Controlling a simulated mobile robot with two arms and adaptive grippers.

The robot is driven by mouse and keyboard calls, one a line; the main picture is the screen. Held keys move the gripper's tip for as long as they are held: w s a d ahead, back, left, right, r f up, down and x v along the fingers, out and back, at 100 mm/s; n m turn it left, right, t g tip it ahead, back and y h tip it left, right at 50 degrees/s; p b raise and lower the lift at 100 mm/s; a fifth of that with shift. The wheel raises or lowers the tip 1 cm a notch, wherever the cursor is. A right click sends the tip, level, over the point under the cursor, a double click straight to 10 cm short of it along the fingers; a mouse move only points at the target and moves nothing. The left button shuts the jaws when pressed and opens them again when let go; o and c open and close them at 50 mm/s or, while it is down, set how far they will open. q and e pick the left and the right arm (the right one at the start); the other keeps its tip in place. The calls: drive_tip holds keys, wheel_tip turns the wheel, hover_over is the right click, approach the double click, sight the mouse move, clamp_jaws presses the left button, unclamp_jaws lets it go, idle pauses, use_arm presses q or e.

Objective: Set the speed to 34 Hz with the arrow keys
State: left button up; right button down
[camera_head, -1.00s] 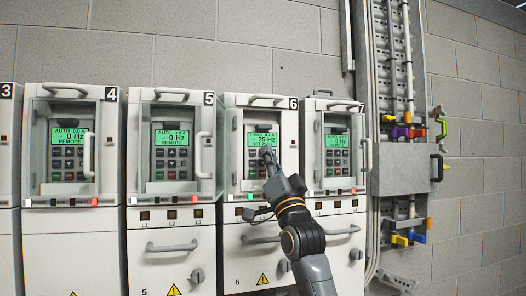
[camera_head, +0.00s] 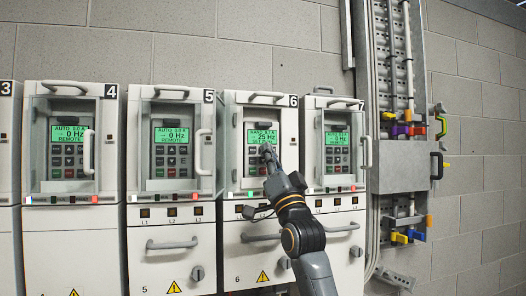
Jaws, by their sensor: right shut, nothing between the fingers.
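Drive 6 (camera_head: 285,130) is a white cabinet with a keypad panel in a recess. Its green display (camera_head: 262,137) reads about 25 Hz, with a hand-mode word above it that is hard to read. My right gripper (camera_head: 268,150) is shut and empty, with its fingertips at the upper keys of the drive 6 keypad (camera_head: 255,165). The fingers hide some of the keys, so I cannot tell which key they touch. My left gripper is not in view.
Drive 4 (camera_head: 107,150) and drive 5 (camera_head: 208,120) show 0 Hz, auto and remote. Another drive (camera_head: 356,120) stands right of drive 6. Door handles stick out (camera_head: 204,150). A grey conduit rack with coloured clips (camera_head: 400,175) is farther right.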

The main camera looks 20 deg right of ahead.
drive_tip(key=shift+w+p, duration=0.35)
drive_tip(key=shift+w, duration=0.05)
drive_tip(key=shift+w+p, duration=0.3)
drive_tip(key=shift+w, duration=0.05)
idle(0.8)
idle(2.0)
drive_tip(key=shift+s+f+b, duration=0.1)
drive_tip(key=shift+s+b, duration=0.2)
drive_tip(key=shift+s, duration=0.45)
drive_tip(key=shift+s, duration=0.1)
drive_tip(key=shift+s+b, duration=1)
drive_tip(key=shift+s, duration=1.4)
